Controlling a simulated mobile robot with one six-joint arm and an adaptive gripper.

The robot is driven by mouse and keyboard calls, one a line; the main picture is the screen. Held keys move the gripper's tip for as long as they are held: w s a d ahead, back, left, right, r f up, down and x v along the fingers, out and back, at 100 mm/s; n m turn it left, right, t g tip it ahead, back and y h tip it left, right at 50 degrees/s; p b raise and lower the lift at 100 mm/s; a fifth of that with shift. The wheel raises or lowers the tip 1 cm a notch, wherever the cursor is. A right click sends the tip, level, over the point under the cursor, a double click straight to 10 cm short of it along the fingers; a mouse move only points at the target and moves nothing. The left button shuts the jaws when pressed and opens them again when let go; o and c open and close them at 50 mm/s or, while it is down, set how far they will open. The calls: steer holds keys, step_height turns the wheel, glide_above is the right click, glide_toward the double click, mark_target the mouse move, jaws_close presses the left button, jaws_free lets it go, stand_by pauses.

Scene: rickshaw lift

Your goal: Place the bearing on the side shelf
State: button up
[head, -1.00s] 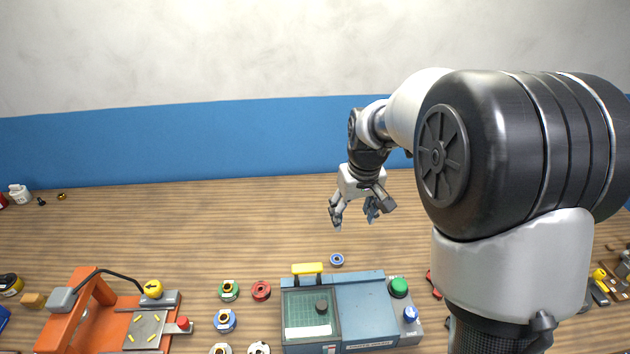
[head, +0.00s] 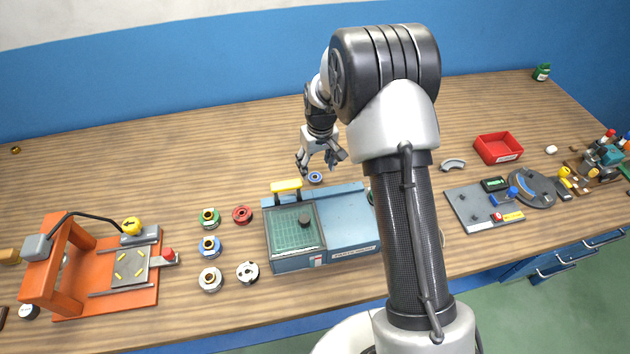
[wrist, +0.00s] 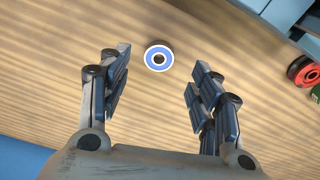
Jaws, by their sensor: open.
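The bearing (head: 315,177), a small ring with a blue face and dark centre, lies flat on the wooden table behind the blue-grey machine. In the wrist view the bearing (wrist: 158,58) shows between and just beyond my fingertips. My gripper (head: 317,169) is open and empty, pointing down close above the bearing and apart from it. In the wrist view both fingers of my gripper (wrist: 161,62) stand wide apart. The machine (head: 345,213) has a clear-lidded box at left and a flat blue top at right. I cannot tell which surface is the side shelf.
A yellow handle (head: 286,186) stands at the machine's back edge, close to the bearing. Several flanged rings, one of them red (head: 242,215), lie left of the machine. An orange press (head: 95,265) stands further left, a red bin (head: 498,148) at right.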

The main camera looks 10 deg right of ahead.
mark_target(315, 174)
steer(key=f, duration=0.2)
steer(key=f+b, duration=0.1)
steer(key=w+f+b, duration=0.1)
steer(key=f, duration=0.1)
steer(key=shift+a+f, duration=0.1)
steer(key=shift+f, duration=0.25)
steer(key=shift+r, duration=0.1)
steer(key=c, duration=1.3)
step_height(315, 174, up, 20)
steer(key=p, duration=0.5)
steer(key=s+f, duration=0.1)
steer(key=s, duration=0.4)
steer(key=s+f+m, duration=0.1)
steer(key=s+f, duration=0.1)
steer(key=s, duration=0.4)
steer(key=s+f+m, duration=0.1)
steer(key=s+f, duration=0.1)
steer(key=s, duration=0.3)
steer(key=shift+s+f, duration=0.2)
steer(key=shift+s, duration=0.1)
